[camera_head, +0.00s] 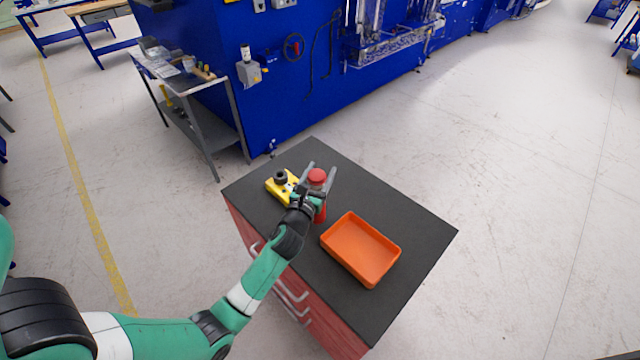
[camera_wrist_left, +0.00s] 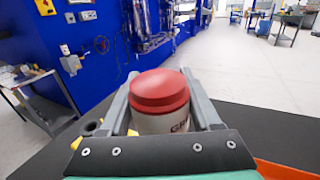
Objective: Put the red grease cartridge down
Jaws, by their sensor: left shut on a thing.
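The red grease cartridge (camera_head: 317,178) is upright between the fingers of my left gripper (camera_head: 318,176), over the black top of the red cabinet. Its red cap and pale labelled body (camera_wrist_left: 160,122) show close up in the left wrist view, with a grey finger on each side. My left gripper is shut on it. The cartridge's lower end is partly hidden by the gripper in the head view, so I cannot tell whether it touches the cabinet top. My right gripper is in neither view.
An orange tray (camera_head: 362,248), empty, sits on the black cabinet top (camera_head: 418,228) to the right of the cartridge. A yellow object with a dark round knob (camera_head: 281,183) lies just left of the gripper. The cabinet top's far and right parts are clear.

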